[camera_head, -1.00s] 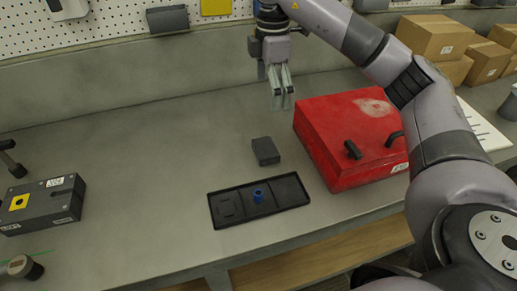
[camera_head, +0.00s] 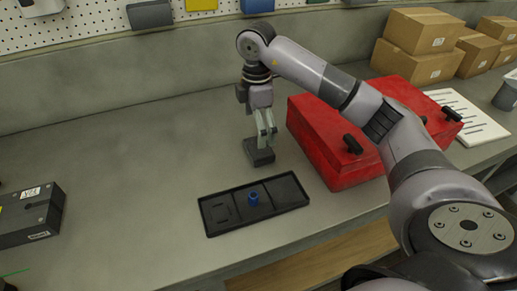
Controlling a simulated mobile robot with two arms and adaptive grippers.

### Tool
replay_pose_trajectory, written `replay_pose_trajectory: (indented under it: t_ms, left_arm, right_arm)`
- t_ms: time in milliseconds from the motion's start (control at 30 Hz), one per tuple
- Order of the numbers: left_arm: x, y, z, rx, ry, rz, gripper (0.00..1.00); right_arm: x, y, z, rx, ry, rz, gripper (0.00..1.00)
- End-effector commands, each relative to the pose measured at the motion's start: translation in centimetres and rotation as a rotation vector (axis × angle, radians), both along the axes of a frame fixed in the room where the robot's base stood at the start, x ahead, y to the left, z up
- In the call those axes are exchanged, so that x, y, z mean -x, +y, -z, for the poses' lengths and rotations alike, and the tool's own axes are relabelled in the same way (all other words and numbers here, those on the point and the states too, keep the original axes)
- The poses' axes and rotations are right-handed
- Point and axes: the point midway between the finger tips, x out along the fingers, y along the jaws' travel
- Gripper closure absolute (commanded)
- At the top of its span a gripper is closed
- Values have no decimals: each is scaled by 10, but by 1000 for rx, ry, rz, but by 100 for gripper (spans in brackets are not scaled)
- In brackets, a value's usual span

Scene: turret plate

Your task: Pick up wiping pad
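The wiping pad, which I take to be the small dark grey block (camera_head: 259,154), lies on the grey workbench behind the black tray. My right gripper (camera_head: 265,140) points down right at the block. Its fingertips are at or just over the block's top, and I cannot tell whether they touch or grip it. The fingers look slightly apart, but their tips are partly lost against the block. My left gripper is not in view.
A black tray (camera_head: 230,225) holding a blue cylinder (camera_head: 254,198) lies in front of the block. A red case (camera_head: 318,150) with dark handles stands close on the right. A dark grey box (camera_head: 30,218) is at the left. The bench (camera_head: 110,170) between is clear.

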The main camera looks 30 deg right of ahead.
Motion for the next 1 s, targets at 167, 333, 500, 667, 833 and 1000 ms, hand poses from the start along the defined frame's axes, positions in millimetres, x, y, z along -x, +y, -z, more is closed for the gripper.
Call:
replay_pose_trajectory:
  t_ms: [167,333,500,667,833,1000]
  left_arm:
    - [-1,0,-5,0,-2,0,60]
    - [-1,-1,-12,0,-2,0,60]
    - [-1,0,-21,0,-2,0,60]
    - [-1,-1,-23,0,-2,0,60]
    - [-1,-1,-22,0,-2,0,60]
    - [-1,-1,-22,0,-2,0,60]
  right_arm:
    - [0,0,17,0,-1,0,0]
    - [1,-2,30,-1,3,1,0]
    - [2,-5,57,-1,4,1,0]
    - [1,-5,70,-1,-1,0,0]
    - [1,-4,71,-1,-1,-1,0]
    - [1,-4,71,-1,-1,0,8]
